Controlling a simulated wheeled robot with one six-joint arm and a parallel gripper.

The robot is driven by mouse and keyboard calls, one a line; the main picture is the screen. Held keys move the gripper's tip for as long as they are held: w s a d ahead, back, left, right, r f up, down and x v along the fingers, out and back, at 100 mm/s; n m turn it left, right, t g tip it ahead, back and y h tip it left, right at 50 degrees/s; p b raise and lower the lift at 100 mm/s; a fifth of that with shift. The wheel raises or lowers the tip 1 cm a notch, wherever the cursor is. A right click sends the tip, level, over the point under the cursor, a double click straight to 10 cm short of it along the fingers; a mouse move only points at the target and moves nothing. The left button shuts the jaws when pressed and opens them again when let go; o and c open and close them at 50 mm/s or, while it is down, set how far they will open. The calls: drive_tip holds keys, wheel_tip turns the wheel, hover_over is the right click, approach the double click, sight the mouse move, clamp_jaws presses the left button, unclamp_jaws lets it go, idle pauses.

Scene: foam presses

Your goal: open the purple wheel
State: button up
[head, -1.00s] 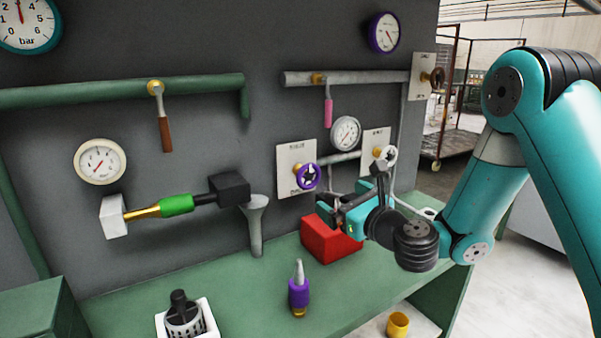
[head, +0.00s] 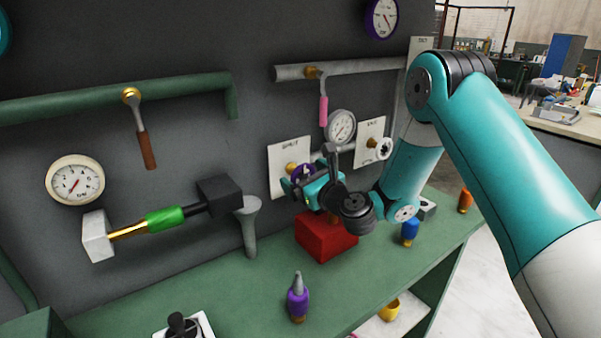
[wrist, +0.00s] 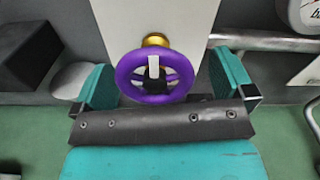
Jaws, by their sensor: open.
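The purple wheel (wrist: 152,97) is a small handwheel on a brass stem in front of a white plate (wrist: 181,20). In the wrist view it sits between the two teal fingers of my gripper (wrist: 165,88), which are apart with space on both sides of the wheel. In the head view my gripper (head: 298,190) is at the plate, and the wheel (head: 303,171) is partly hidden behind it. A white mark shows on the wheel's hub.
A red block (head: 325,238) stands on the green bench below my gripper. A white wheel (head: 380,149) on another plate is to the right. A black block (head: 220,194) and a grey funnel (head: 248,225) are to the left. A purple-bodied bottle (head: 298,301) stands in front.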

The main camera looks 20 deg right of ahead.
drive_tip(key=shift+a, duration=0.15)
drive_tip(key=shift+a, duration=0.1)
drive_tip(key=shift+c, duration=0.8)
drive_tip(key=c, duration=0.8)
drive_tip(key=shift+o, duration=0.2)
drive_tip(key=shift+a, duration=0.1)
